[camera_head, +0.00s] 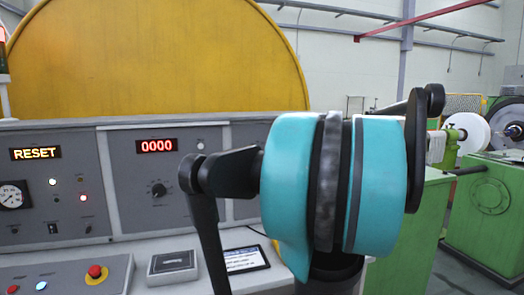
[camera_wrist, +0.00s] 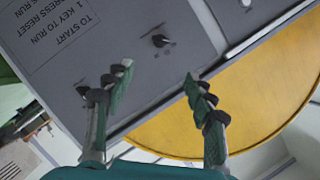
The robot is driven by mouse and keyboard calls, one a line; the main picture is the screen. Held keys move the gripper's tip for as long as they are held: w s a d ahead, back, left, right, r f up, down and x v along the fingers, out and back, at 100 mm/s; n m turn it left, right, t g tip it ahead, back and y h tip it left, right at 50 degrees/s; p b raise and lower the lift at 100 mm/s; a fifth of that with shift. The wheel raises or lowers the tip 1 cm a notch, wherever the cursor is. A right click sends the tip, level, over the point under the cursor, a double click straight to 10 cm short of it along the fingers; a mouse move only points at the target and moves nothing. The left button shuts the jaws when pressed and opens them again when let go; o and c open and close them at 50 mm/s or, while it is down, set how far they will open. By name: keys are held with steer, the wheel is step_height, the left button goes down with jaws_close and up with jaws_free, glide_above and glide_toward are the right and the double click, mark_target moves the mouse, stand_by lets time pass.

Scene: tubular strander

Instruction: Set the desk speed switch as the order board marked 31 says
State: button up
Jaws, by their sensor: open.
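In the wrist view my gripper (camera_wrist: 158,80) is open and empty, its two dark fingers spread apart. Ahead of it, on a grey panel, is a small black rotary switch (camera_wrist: 160,41) with small marks beside it, too small to read. The fingers are not touching it. The head view shows a black knob (camera_head: 158,190) under a red display (camera_head: 156,146) reading 0000. I cannot tell whether both views show the same knob, or which is the speed switch. No board marked 31 is readable. My arm hides the right part of the desk in the head view.
A dark-framed card (camera_head: 245,260) with unreadable text lies on the desk top. A large yellow disc (camera_head: 160,60) stands behind. Green machinery (camera_head: 485,215) is at right.

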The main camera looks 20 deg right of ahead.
steer(key=x, duration=1.6)
steer(key=shift+w+a, duration=0.25)
steer(key=shift+f, duration=0.1)
steer(key=c, duration=1.2)
steer(key=shift+o, duration=0.2)
steer(key=shift+d, duration=0.1)
steer(key=shift+f+m+t+y, duration=0.3)
steer(key=shift+m+t, duration=0.7)
steer(key=shift+m, duration=1.85)
steer(key=shift+f+m+t+y, duration=0.35)
steer(key=shift+m+t, duration=0.65)
steer(key=shift+m, duration=1.8)
steer(key=shift+f+m+t+y, duration=0.3)
steer(key=shift+m+t, duration=0.7)
steer(key=shift+m, duration=1.85)
